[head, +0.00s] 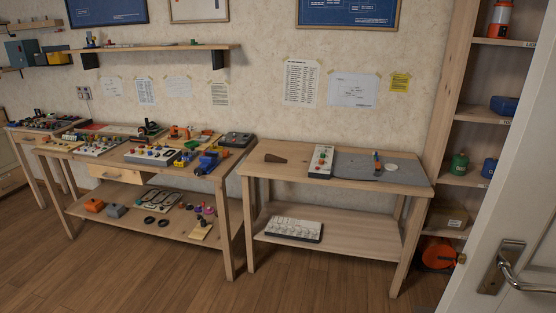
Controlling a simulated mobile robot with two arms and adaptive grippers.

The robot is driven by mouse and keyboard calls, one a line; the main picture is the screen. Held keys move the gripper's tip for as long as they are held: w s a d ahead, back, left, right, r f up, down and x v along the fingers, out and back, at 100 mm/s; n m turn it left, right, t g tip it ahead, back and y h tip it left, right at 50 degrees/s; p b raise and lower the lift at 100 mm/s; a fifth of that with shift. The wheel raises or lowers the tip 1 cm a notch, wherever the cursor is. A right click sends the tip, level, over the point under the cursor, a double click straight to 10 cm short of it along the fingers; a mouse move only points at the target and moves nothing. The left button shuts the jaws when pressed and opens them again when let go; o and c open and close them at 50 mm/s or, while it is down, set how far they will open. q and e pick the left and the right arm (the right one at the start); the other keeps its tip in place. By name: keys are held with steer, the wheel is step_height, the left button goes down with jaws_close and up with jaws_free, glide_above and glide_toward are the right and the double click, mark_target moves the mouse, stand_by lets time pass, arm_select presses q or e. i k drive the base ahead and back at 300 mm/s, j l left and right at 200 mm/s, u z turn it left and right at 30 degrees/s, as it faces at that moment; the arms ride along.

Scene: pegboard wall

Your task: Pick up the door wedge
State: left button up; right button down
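A small dark brown wedge-shaped piece (275,158), which looks like the door wedge, lies on the left part of the right wooden table's top (258,170). It is left of a white panel with coloured buttons (321,161) and apart from it. Nothing covers it. Neither of my grippers shows in the head view.
A grey mat (350,173) on the same table holds a small upright item and a white disc. A cluttered workbench (120,160) stands to the left, with a narrow gap between. A shelf unit (461,100) and a white door (520,200) stand at the right. The wooden floor in front is clear.

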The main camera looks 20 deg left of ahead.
mark_target(269, 158)
steer(key=z, duration=0.45)
steer(key=l+z, duration=0.1)
steer(key=z, duration=0.35)
steer(key=i+z, duration=0.1)
steer(key=z, duration=0.35)
steer(key=u, duration=2.05)
steer(key=i+j+u, duration=0.15)
steer(key=i, duration=0.35)
steer(key=i+j+u, duration=0.1)
steer(key=i+j, duration=0.2)
steer(key=i, duration=0.15)
